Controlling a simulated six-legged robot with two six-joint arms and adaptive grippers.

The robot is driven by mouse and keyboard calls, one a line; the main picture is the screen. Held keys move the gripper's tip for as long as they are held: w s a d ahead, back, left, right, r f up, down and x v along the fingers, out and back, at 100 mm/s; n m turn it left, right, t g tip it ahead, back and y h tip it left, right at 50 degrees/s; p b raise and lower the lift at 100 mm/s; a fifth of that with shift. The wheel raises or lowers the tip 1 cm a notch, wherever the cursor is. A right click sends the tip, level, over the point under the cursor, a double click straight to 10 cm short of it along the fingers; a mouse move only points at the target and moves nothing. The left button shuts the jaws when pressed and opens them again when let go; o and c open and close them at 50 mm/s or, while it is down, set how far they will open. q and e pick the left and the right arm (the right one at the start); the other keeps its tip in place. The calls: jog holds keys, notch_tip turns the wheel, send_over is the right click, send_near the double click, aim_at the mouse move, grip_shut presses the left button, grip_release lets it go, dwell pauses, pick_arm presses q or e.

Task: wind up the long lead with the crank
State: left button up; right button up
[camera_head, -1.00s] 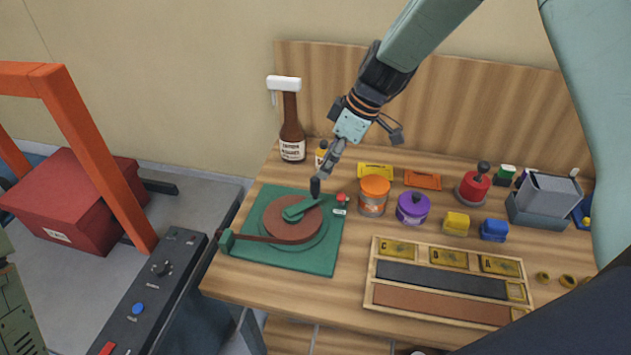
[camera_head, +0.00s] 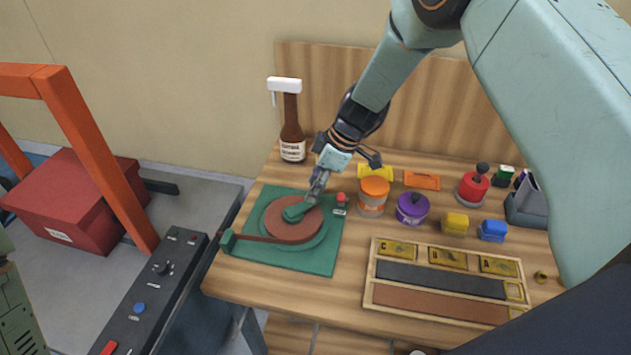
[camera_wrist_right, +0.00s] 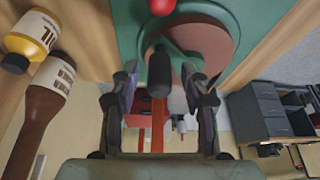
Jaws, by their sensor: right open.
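The green winder base (camera_head: 310,262) lies on the left part of the workbench. Its brown round reel (camera_head: 290,232) carries a green crank arm (camera_head: 296,212). A brown lead (camera_head: 255,238) runs from the reel to a green block (camera_head: 227,240) at the base's left corner. My right gripper (camera_head: 314,190) is at the handle end of the crank. In the right wrist view the dark crank handle (camera_wrist_right: 159,74) stands between the two open fingers (camera_wrist_right: 160,88), with a gap visible on both sides. My left gripper is not in view.
A red button (camera_head: 341,198) sits at the base's right corner. An orange tin (camera_head: 373,194), a purple tin (camera_head: 412,208) and a brown bottle (camera_head: 292,130) stand close by. A wooden tray (camera_head: 445,293) lies to the right. A control panel (camera_head: 150,290) is at the left.

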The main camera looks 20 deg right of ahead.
grip_shut()
dwell(0.5)
